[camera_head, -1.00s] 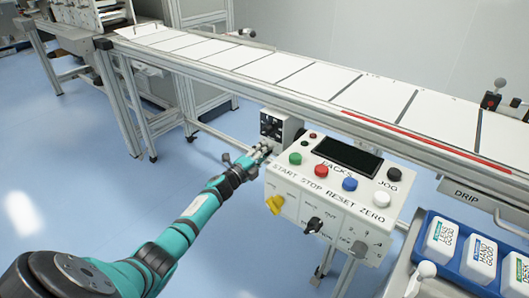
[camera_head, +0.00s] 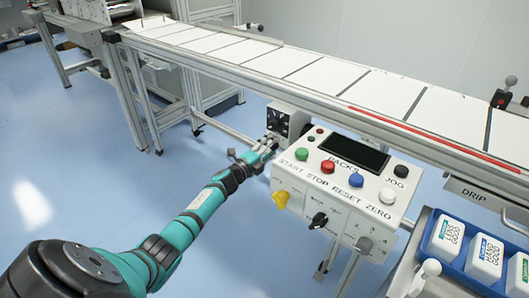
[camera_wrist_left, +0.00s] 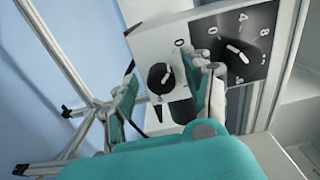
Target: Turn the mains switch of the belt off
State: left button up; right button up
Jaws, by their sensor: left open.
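A small grey box (camera_head: 296,123) with a black face hangs under the belt's front rail, left of the control panel. In the left wrist view the box shows a black rotary knob (camera_wrist_left: 161,77) with a white pointer line and a "0" above it. Beside it is a larger numbered dial (camera_wrist_left: 236,50). I cannot read which is the mains switch. My left gripper (camera_head: 268,146) is at the front of the box. In the wrist view the left gripper (camera_wrist_left: 165,98) is open, one finger either side of the knob; contact cannot be told. My right gripper is not in view.
The belt (camera_head: 313,77) runs above. A blue tray (camera_head: 427,222) with white packs is at right. Floor to the left is clear.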

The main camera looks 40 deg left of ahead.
pick_arm(q)
jog(key=s+a, duration=0.1)
jog(key=s, duration=1)
jog(key=shift+s, duration=0.4)
